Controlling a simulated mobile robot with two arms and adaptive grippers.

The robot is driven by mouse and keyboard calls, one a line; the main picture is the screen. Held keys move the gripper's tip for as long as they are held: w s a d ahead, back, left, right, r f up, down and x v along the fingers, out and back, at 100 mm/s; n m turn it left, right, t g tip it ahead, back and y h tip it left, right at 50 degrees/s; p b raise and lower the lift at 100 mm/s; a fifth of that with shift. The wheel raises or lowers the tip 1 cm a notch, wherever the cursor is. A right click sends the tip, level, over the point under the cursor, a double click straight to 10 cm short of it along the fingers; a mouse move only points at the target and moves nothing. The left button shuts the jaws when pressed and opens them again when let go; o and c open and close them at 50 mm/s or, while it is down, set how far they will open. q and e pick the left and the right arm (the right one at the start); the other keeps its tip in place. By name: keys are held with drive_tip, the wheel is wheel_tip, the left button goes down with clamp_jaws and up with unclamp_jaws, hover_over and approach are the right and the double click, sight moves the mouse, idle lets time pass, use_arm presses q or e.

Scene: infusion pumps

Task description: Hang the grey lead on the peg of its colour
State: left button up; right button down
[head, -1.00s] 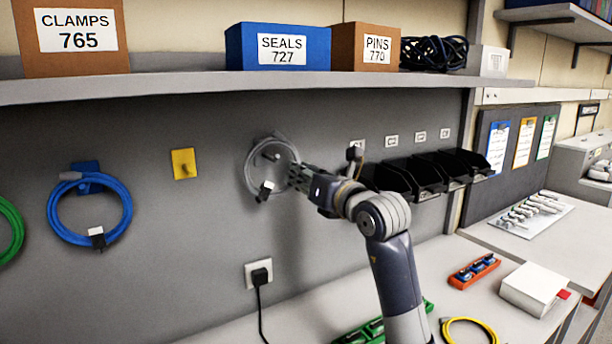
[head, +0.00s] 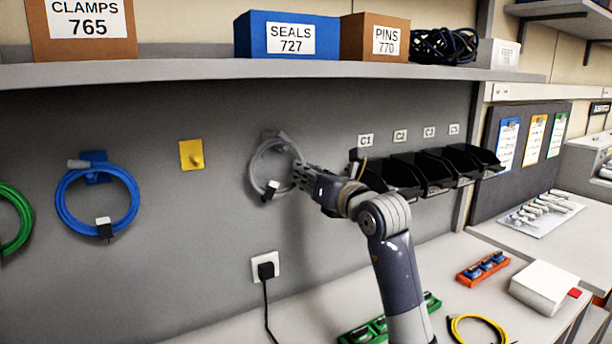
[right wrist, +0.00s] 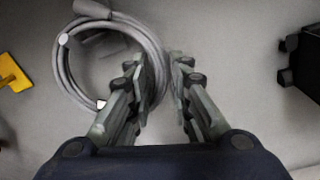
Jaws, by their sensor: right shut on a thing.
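The grey lead (head: 256,172) is a coil with a dark-and-white plug at its lower part. It is against the grey wall panel in the head view. My right gripper (head: 300,176) is shut on the coil's right side, which also shows between the fingers (right wrist: 160,88) in the right wrist view; the coil (right wrist: 66,75) spreads to the left there. The grey peg's plate (head: 267,136) is behind the coil's top. The peg is mostly hidden, so I cannot tell whether the coil rests on it. My left gripper is not in view.
A blue lead (head: 62,205) hangs on a blue peg, and a green lead (head: 22,235) shows at the left edge. A yellow peg (head: 191,155) is bare. Black bins (head: 432,172) are right of my gripper. A shelf (head: 200,72) runs above; a socket (head: 265,268) is below.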

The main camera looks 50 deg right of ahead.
drive_tip(key=c, duration=1.4)
unclamp_jaws()
drive_tip(key=shift+o, duration=0.2)
drive_tip(key=v, duration=1.2)
